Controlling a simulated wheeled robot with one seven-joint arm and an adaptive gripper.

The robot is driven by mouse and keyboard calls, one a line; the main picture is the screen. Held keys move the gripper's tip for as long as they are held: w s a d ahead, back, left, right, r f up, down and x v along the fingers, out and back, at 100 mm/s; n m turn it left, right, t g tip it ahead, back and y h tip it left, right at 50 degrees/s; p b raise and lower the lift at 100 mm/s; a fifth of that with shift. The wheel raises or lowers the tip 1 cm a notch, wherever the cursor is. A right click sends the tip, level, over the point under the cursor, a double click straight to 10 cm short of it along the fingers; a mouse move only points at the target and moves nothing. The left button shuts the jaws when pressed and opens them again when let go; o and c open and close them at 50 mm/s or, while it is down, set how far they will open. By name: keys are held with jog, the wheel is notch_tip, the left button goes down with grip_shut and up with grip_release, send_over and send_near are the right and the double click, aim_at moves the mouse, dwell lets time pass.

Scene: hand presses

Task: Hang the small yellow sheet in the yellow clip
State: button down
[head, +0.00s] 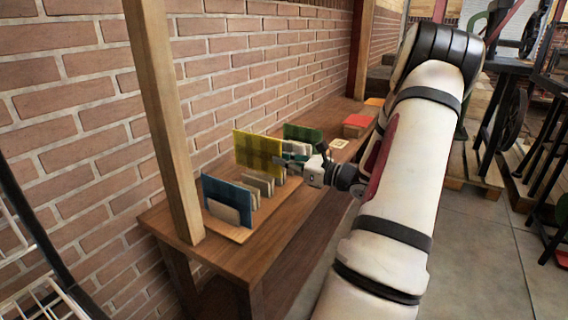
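A yellow sheet (257,153) stands upright among the sheets on the wooden bench, between a blue and a green sheet. My gripper (284,162) is at its right edge, partly in front of it. The fingers are small here, and I cannot tell whether they are open or shut, or whether they touch the sheet. I cannot make out a yellow clip in this view.
On the wooden bench (158,222) stand a blue sheet (226,195), a green sheet (303,134) and several pale dividers. A red stack (356,121) lies farther back. A wooden post (166,120) rises at the near end. White wire racks (40,300) show at lower left.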

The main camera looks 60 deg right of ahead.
jog(key=s+p, duration=0.2)
jog(key=s, duration=0.5)
jog(key=shift+d, duration=0.25)
dwell(0.6)
dwell(0.5)
